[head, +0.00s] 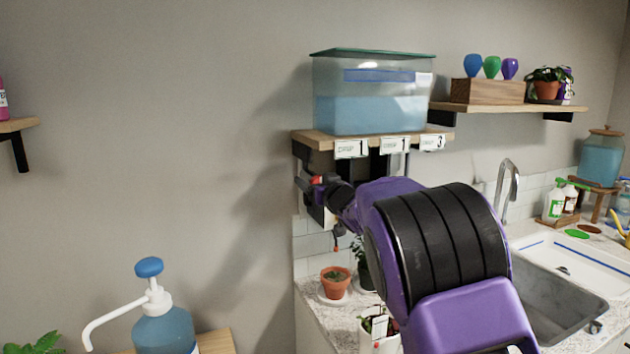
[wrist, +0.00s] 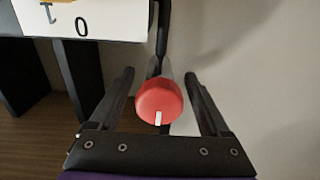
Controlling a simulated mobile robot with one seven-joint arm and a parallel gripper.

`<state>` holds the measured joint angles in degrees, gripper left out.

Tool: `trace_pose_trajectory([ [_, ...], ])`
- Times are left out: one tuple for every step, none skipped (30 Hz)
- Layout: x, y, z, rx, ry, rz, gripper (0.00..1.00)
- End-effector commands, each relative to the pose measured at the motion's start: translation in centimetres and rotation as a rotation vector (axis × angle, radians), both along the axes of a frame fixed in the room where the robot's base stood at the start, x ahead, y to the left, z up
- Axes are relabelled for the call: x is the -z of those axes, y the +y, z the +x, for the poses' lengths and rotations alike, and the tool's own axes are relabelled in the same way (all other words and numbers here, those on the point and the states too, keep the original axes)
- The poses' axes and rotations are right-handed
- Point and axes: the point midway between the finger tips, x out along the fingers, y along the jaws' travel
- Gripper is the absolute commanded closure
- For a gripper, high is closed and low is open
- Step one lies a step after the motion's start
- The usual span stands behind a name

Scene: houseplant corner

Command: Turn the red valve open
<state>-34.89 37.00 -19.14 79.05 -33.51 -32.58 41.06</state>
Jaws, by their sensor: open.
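The red valve (wrist: 160,101) is a round knob with a white mark at its lower edge in the wrist view. A dark pipe or tube runs up behind it. My gripper (wrist: 159,78) is open, with one finger on each side of the knob and a visible gap to both. A small part of the red valve (head: 318,181) also shows in the head view, under the left end of the tank shelf. My gripper (head: 316,191) is beside it there, small and partly hidden by my wrist.
A clear water tank (head: 372,100) stands on the wooden shelf (head: 305,140), which has numbered white labels (head: 351,149) on its front. A white label (wrist: 85,20) hangs close above the left finger. A potted plant (head: 335,284) stands on the counter below.

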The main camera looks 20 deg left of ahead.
Motion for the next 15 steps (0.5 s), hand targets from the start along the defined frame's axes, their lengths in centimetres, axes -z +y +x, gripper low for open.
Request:
trace_pose_trajectory([
  [-0.02,-0.02,-0.01,0.0,0.0,0.0,0.19],
  [-0.02,-0.03,0.0,0.0,0.0,0.0,0.23],
  [-0.02,-0.03,0.0,0.0,0.0,0.0,0.3],
  [-0.03,-0.03,-0.01,0.0,-0.001,0.001,0.36],
  [-0.03,-0.03,-0.01,0.0,-0.001,0.001,0.41],
  [-0.03,-0.04,-0.01,0.0,-0.001,0.001,0.48],
  [-0.03,-0.04,-0.01,0.0,-0.001,0.001,0.54],
  [-0.03,-0.04,-0.01,0.0,-0.001,0.001,0.59],
  [-0.03,-0.05,-0.01,0.0,-0.001,0.001,0.66],
  [-0.04,-0.05,-0.01,0.0,-0.001,0.001,0.72],
  [-0.04,-0.05,-0.01,0.0,-0.001,0.001,0.77],
  [-0.04,-0.05,-0.01,0.0,-0.001,0.001,0.84],
  [-0.04,-0.05,-0.01,0.0,-0.001,0.001,0.9],
  [-0.04,-0.05,-0.01,0.0,-0.001,0.001,0.95],
  [-0.04,-0.05,-0.01,0.0,-0.001,0.001,1.0],
])
